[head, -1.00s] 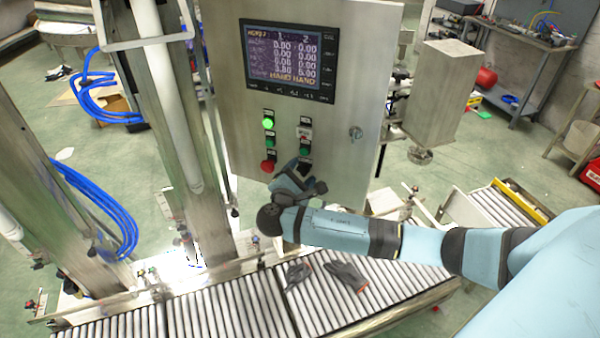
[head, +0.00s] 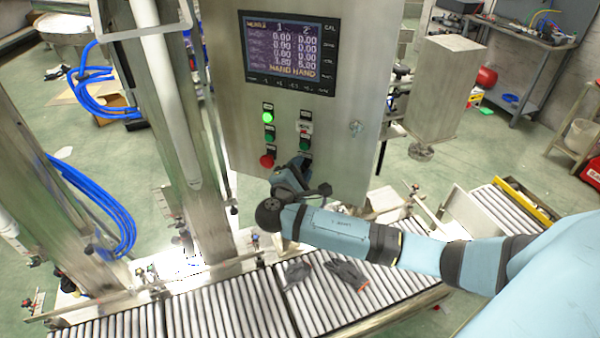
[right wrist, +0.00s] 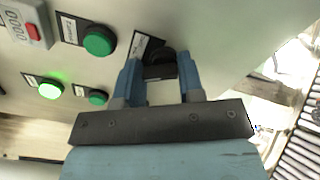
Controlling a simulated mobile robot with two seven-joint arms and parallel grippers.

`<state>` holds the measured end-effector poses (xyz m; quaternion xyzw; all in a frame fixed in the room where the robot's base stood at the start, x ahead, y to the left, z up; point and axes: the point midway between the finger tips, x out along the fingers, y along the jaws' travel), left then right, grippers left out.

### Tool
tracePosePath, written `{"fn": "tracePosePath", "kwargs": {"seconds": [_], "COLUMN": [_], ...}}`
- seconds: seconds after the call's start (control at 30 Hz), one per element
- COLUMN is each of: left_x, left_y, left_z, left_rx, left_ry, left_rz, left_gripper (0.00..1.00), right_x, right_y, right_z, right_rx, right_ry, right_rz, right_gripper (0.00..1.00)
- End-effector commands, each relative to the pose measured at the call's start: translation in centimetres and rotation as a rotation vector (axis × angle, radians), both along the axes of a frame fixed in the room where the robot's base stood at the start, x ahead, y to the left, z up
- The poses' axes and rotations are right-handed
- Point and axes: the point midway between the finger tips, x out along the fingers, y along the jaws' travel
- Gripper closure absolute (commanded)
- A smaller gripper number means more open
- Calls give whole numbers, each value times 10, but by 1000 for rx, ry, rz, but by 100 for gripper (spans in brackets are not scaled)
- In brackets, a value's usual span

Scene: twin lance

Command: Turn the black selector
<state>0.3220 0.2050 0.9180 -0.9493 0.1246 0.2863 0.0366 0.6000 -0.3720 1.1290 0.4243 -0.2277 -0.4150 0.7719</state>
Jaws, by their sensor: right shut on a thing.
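The black selector (right wrist: 163,58) sits on the metal control panel (head: 340,120), below a column of buttons. In the right wrist view my right gripper (right wrist: 160,72) has its two blue fingers on either side of the selector, shut on it. In the head view my right gripper (head: 300,168) is at the panel's lower part, and my own wrist hides most of the selector. My left gripper is not in view.
A lit green button (head: 267,117), green buttons and a red button (head: 267,161) lie close by. A display (head: 290,54) is above. A roller conveyor (head: 235,310) with dark gloves (head: 347,273) runs below the panel.

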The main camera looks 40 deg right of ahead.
Motion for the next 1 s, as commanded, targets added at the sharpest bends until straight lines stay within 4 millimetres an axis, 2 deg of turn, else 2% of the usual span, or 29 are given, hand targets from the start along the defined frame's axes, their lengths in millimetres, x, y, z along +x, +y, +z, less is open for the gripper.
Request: {"fn": "tracePosePath", "kwargs": {"seconds": [0.07, 0.67, 1.0], "left_x": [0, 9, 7], "left_y": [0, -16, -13], "left_z": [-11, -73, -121], "left_rx": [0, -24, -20], "left_ry": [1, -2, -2], "left_rz": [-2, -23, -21], "left_gripper": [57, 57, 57], "right_x": [-1, -3, -4], "right_y": [1, -1, -2], "right_z": [-6, -7, -8], "right_rx": [41, 358, 534], "right_ry": [-58, -537, -804], "right_rz": [1, -2, -2], "right_gripper": [88, 88, 88]}}
